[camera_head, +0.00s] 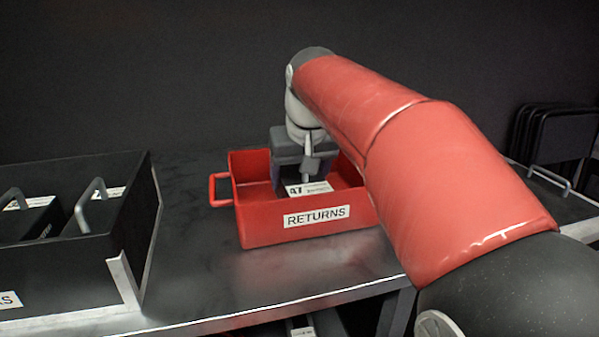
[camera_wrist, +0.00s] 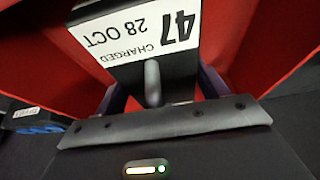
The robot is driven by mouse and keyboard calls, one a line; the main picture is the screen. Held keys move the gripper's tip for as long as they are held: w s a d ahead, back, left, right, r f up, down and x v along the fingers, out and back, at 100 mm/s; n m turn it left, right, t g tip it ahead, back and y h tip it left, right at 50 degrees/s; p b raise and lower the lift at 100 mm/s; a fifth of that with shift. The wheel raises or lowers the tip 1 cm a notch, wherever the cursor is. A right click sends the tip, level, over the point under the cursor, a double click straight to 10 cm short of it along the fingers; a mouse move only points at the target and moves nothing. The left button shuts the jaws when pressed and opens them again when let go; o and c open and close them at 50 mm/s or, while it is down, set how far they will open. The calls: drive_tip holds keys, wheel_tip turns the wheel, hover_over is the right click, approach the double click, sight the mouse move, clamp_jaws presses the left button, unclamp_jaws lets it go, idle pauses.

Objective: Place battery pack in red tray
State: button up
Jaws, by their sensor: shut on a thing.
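The red tray (camera_head: 262,220), labelled RETURNS, stands on the metal table near the middle of the head view. Its red inner walls fill much of the wrist view (camera_wrist: 275,45). The battery pack (camera_head: 308,187) is black with a white label reading 47. In the wrist view the pack (camera_wrist: 122,73) shows its label, CHARGED 28 OCT, and a grey handle. My gripper (camera_wrist: 152,98) is shut on the battery pack by its handle, inside the tray's walls. Whether the pack touches the tray floor is hidden by the front wall.
A black bin (camera_head: 125,215) with several labelled, handled packs stands at the left of the table (camera_head: 215,290). Black folded chairs (camera_head: 560,140) lean at the right. Bare table lies between bin and tray. My arm covers the tray's right side.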

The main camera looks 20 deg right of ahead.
drive_tip(key=o, duration=1.8)
drive_tip(key=p+v, duration=0.2)
drive_tip(key=v, duration=1)
drive_tip(key=shift+s+r, duration=0.1)
